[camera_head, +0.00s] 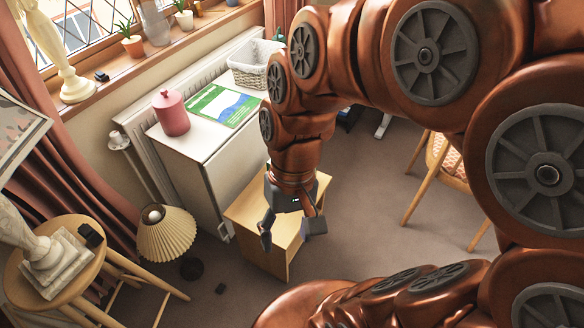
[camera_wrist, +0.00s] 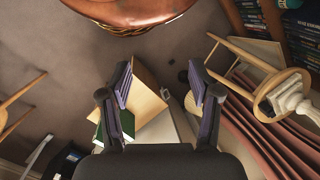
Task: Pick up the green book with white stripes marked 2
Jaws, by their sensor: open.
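My gripper (camera_head: 290,232) hangs open and empty above the light wooden cabinet (camera_head: 245,215), its fingers pointing down. In the wrist view its two fingers (camera_wrist: 160,85) stand wide apart with nothing between them but the cabinet's edge and floor below. A green thing (camera_wrist: 127,122) shows beside and behind the left finger in the wrist view, partly hidden; I cannot tell whether it is the book. In the head view a flat green, white and blue booklet (camera_head: 222,105) lies on the white cabinet. I can read no stripes or number 2 on either.
A pink canister (camera_head: 171,112) and a white basket (camera_head: 255,64) stand on the white cabinet (camera_head: 165,146). A pleated lamp (camera_head: 166,234) and a round wooden stool (camera_head: 60,265) bearing a statue stand at left. A chair (camera_head: 440,165) stands right. Carpet between them is mostly clear.

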